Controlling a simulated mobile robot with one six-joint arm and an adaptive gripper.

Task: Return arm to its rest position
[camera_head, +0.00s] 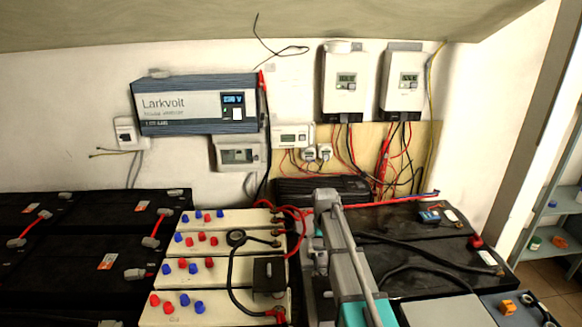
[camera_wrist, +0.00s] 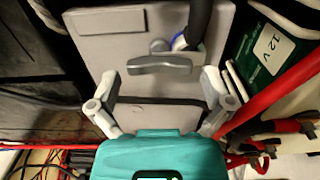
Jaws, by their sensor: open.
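In the wrist view my gripper (camera_wrist: 160,82) has its two grey fingers spread apart with nothing between them. Its teal body fills the bottom of that view. Beyond the fingers is a grey case (camera_wrist: 105,50) with a dark grey bar-shaped handle or link (camera_wrist: 160,64) and a thick black cable (camera_wrist: 197,22). I cannot tell whether the fingers touch the case. In the head view my grey and teal arm stands in front of the batteries at the centre. The gripper's fingers cannot be made out there.
Black batteries (camera_head: 75,280) stand at left, cream batteries (camera_head: 215,250) with red and blue caps at centre, black ones (camera_head: 425,262) at right. Loose cables (camera_head: 235,275) lie across them. A blue-grey inverter (camera_head: 195,104) hangs on the wall. Shelves (camera_head: 555,215) stand at far right.

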